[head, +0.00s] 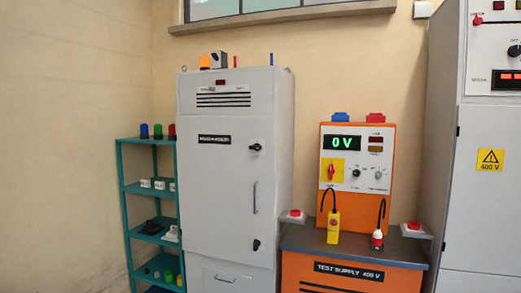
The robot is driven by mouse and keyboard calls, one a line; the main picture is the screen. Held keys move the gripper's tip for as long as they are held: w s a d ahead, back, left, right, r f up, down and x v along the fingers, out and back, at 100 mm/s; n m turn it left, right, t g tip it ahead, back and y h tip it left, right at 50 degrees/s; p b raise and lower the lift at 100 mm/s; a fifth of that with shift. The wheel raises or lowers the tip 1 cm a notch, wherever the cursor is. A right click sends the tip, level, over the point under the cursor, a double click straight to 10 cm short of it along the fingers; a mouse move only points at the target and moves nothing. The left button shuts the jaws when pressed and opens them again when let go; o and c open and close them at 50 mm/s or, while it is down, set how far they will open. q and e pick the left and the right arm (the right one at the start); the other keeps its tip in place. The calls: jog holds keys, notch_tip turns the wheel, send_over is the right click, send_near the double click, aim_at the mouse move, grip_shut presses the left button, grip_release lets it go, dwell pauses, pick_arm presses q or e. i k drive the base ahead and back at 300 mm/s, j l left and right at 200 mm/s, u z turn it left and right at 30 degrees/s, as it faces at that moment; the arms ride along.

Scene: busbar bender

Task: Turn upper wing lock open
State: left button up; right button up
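A tall grey cabinet (212,185) stands left of the middle in the head view, with its door closed. The upper wing lock (255,147) is a small dark knob on a round plate near the door's right edge. A lower wing lock (256,245) of the same kind sits further down the door. A door handle (254,197) is between the two locks. The locks are too small to tell their exact turn position. Neither of my grippers is in view.
A teal shelf (127,205) with small parts stands left of the cabinet. An orange test supply bench (350,270) stands to its right, with a panel reading 0 V (342,143) and a yellow hand-held device (334,227). Another grey cabinet (485,200) is at far right.

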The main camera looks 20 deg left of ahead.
aim_at(256, 147)
jog(key=i+j+u, duration=0.25)
jog(key=i, duration=0.2)
jog(key=i+j+u, duration=0.1)
jog(key=i+u, duration=0.2)
jog(key=i, duration=0.1)
